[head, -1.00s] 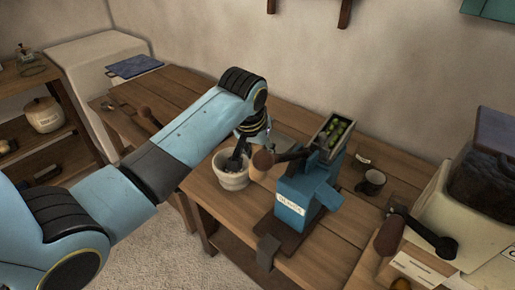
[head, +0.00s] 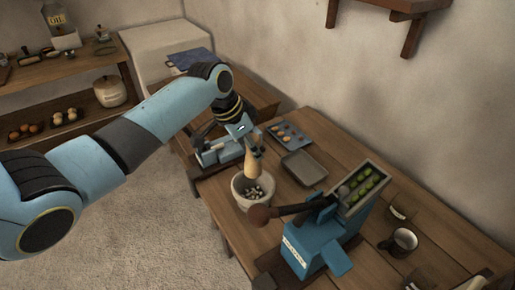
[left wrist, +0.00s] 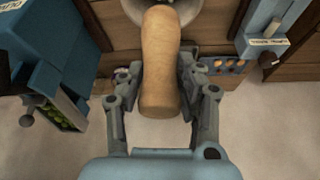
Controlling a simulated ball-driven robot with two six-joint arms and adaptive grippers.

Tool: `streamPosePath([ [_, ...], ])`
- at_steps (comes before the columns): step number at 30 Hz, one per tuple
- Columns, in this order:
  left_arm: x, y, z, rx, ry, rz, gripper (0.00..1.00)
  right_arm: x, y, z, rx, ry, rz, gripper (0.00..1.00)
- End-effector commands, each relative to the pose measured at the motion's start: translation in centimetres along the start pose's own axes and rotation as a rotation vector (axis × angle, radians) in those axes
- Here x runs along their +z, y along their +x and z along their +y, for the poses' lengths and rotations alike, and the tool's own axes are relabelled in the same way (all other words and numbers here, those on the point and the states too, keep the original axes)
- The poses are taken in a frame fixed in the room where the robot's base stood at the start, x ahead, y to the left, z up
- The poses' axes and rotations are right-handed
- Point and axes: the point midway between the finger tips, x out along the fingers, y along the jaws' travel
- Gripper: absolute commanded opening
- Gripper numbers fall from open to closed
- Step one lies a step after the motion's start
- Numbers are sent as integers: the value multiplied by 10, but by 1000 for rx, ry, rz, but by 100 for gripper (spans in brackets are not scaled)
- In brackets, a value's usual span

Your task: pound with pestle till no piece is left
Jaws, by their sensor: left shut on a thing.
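The white mortar (head: 238,193) stands on the wooden table in the head view, with several pale pieces (head: 254,192) in it. My left gripper (head: 252,137) is shut on the wooden pestle (head: 254,166), which points down over the mortar's mouth. The pestle's lower end is at or just above the far part of the bowl; I cannot tell whether it touches the pieces. In the left wrist view the pestle (left wrist: 159,65) lies between the two fingers (left wrist: 158,88), with the mortar's pale rim (left wrist: 133,10) at the top edge. My right gripper is not in view.
A blue press (head: 315,245) stands right of the mortar; its knobbed lever (head: 262,214) reaches close to it. Behind are a grey tray (head: 303,167) and a tray of round orange pieces (head: 288,135). A blue scale-like device (head: 218,152) is left, a mug (head: 403,241) right.

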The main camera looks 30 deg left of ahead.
Motion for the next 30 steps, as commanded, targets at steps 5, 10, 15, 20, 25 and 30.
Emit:
streamPosePath([
  [5,0,1,-1,-3,0,0,0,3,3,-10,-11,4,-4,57],
  [10,5,11,-1,-3,-1,0,0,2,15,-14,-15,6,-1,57],
  [15,11,25,-1,-4,-1,0,0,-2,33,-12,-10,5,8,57],
  [20,16,39,-1,-3,-2,0,0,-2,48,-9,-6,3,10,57],
  [25,21,51,-1,-3,-1,0,0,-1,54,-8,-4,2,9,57],
  [30,23,55,-2,-4,-1,1,0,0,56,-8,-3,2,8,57],
])
